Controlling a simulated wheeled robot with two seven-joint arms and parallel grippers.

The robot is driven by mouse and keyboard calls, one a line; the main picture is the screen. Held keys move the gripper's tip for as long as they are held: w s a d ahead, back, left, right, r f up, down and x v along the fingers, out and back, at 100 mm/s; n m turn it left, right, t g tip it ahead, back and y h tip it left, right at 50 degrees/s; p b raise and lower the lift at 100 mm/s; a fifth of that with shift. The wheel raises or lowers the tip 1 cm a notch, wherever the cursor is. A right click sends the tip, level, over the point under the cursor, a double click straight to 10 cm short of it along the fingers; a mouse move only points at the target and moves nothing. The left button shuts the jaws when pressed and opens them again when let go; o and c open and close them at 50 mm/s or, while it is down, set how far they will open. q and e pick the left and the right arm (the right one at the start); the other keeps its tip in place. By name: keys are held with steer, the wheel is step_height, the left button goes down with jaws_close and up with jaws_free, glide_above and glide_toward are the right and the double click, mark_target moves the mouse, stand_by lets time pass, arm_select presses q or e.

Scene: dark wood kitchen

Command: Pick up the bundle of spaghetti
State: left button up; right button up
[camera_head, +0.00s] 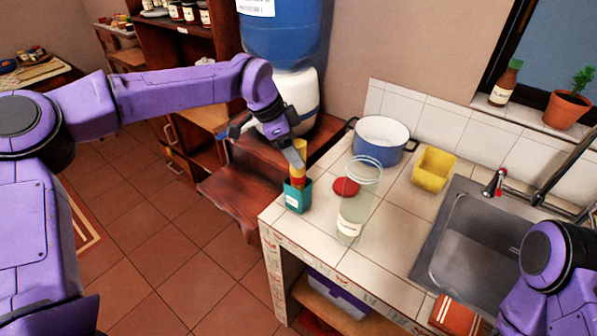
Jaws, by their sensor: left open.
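The bundle of spaghetti (299,171) appears as a yellow bundle with a red band, standing upright in a small teal holder (297,197) at the left edge of the tiled counter. My left gripper (293,158) is at the bundle's upper part and hides some of it. Its jaws are open, and I cannot tell whether the bundle is between the fingers. My right arm shows at the lower right, but its gripper is out of view.
A tall clear glass jar (352,212) stands right of the holder, near a red lid (345,187). Behind are a blue pot (381,152) and a yellow container (433,169). The sink (477,240) is at right. Wooden steps (243,190) stand left of the counter.

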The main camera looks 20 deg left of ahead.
mark_target(298, 177)
arm_select(q)
steer(key=x, duration=0.1)
steer(key=p+x, duration=0.1)
steer(key=x, duration=0.1)
steer(key=shift+w+d+f, duration=0.15)
steer(key=shift+w+d, duration=0.05)
steer(key=shift+d, duration=0.2)
steer(key=shift+a, duration=0.1)
jaws_close()
arm_select(e)
steer(key=shift+r, duration=0.95)
